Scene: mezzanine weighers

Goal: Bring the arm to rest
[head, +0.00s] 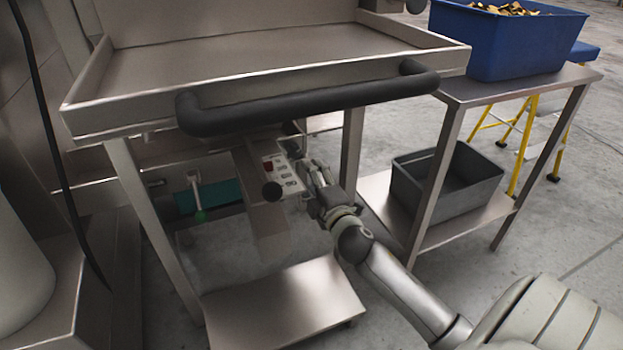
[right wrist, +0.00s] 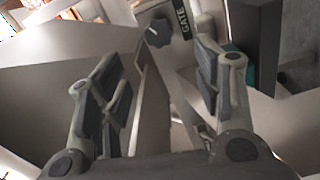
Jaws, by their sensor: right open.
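My right arm reaches in from the lower right of the head view. My right gripper (head: 318,182) is under the steel tray's front edge, close to a small panel (head: 284,168) with a red display and switches. In the right wrist view the gripper (right wrist: 160,72) is open, its two padded fingers wide apart with nothing between them. Beyond the fingertips is a dark knob (right wrist: 158,33) beside a label reading "GATE" (right wrist: 182,20). I cannot tell whether a finger touches the housing. My left gripper is not in view.
A steel tray (head: 250,72) with a thick black handle (head: 310,106) overhangs the gripper. Steel legs stand on both sides, with a low steel platform (head: 285,300) below. At right, a table carries a blue bin (head: 505,45); a grey crate (head: 410,185) sits on its lower shelf.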

